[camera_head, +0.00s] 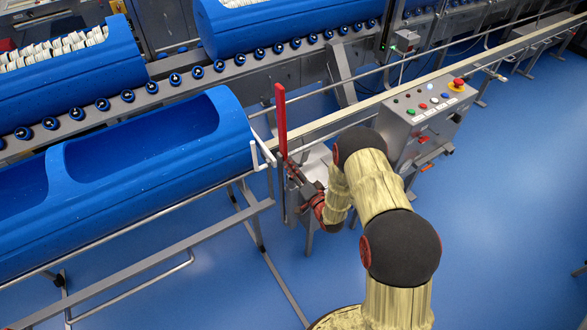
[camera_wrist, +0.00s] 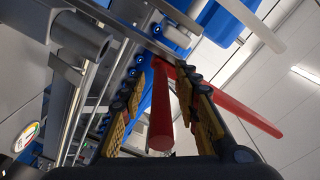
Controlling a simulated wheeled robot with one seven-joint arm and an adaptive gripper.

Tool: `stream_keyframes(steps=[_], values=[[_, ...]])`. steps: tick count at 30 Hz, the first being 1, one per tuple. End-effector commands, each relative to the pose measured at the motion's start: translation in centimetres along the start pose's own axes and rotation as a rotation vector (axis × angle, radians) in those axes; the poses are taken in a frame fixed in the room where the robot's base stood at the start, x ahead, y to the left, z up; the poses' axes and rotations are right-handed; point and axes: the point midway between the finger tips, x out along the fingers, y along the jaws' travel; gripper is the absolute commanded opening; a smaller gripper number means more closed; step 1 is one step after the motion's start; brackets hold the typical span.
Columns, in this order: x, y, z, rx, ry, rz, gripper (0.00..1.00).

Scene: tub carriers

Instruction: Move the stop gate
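The stop gate appears as a tall red upright bar (camera_head: 281,118) in the head view, beside the end of the near blue tub carrier. In the wrist view a thick red rod (camera_wrist: 162,118) points toward the camera between my fingers, and a longer red bar (camera_wrist: 250,116) runs off to the right behind the right finger. My gripper (camera_head: 292,168) is at the lower part of the red bar; in the wrist view (camera_wrist: 160,82) its fingers are apart on either side of the rod. A gap shows on the left; contact on the right is unclear.
The near blue tub (camera_head: 215,175) lies left of the gate on a metal frame. A control box (camera_head: 420,125) with buttons and a red emergency stop (camera_head: 457,84) stands right of my arm. Roller conveyors with filled tubs (camera_head: 75,70) run behind.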

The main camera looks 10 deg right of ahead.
Motion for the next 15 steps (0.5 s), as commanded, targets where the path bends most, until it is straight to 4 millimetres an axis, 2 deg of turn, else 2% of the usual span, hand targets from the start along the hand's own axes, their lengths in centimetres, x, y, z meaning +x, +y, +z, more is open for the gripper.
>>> stream_keyframes(steps=[7,15], values=[[0.08,-0.03,-0.03,0.000,0.000,0.000,0.31],[0.06,-0.03,-0.04,-0.001,0.000,0.000,0.16]])
